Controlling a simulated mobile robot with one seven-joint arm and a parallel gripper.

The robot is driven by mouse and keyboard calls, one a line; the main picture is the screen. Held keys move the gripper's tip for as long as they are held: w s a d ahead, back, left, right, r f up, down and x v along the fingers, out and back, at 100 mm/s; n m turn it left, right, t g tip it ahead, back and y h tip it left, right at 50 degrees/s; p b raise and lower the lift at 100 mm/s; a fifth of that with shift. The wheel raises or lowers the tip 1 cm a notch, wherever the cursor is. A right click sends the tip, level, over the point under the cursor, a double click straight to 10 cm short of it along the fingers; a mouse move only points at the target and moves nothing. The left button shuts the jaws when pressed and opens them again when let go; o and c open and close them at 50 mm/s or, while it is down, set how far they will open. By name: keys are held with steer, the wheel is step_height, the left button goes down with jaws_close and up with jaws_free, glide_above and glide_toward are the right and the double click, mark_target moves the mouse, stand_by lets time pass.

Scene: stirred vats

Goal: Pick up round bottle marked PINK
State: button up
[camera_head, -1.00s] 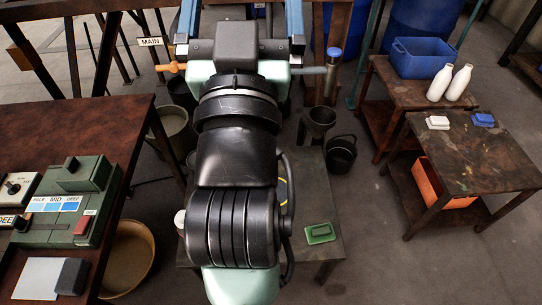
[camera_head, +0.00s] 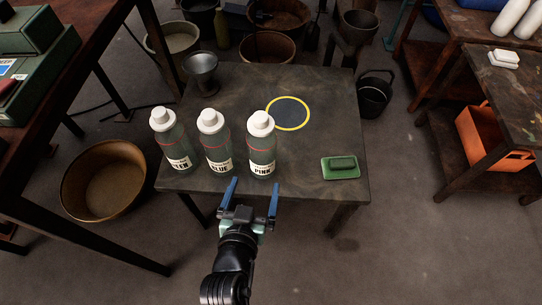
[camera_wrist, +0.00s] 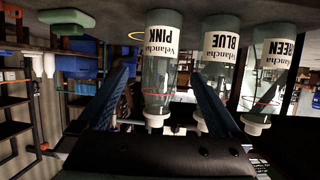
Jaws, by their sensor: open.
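The round bottle marked PINK (camera_head: 261,147) stands upright near the front edge of the dark table, the rightmost of three white-capped clear bottles. The BLUE bottle (camera_head: 213,145) and the GREEN bottle (camera_head: 171,141) stand to its left. My gripper (camera_head: 253,188) is open and empty, just in front of the PINK and BLUE bottles, its blue fingers pointing toward the table. In the wrist view, which is upside down, the PINK bottle (camera_wrist: 158,75) shows between the two fingers, with the BLUE bottle (camera_wrist: 218,60) behind or beside the other finger. I cannot tell whether any finger touches a bottle.
A yellow ring (camera_head: 307,124) marks the tabletop behind the PINK bottle. A green sponge-like block (camera_head: 341,168) lies at right, and a metal funnel (camera_head: 201,68) stands at the back left. The tabletop's middle right is clear.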

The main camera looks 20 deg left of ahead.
mark_target(261, 165)
steer(key=b+x, duration=0.2)
steer(key=x, duration=0.5)
steer(key=shift+w+a+f, duration=0.1)
steer(key=shift+w+f, duration=0.1)
steer(key=shift+b+x, duration=1.5)
steer(key=shift+x, duration=1.2)
steer(key=shift+a+r, duration=0.1)
steer(key=shift+r, duration=0.05)
steer(key=c, duration=1.4)
steer(key=shift+r, duration=0.1)
steer(key=shift+c, duration=0.9)
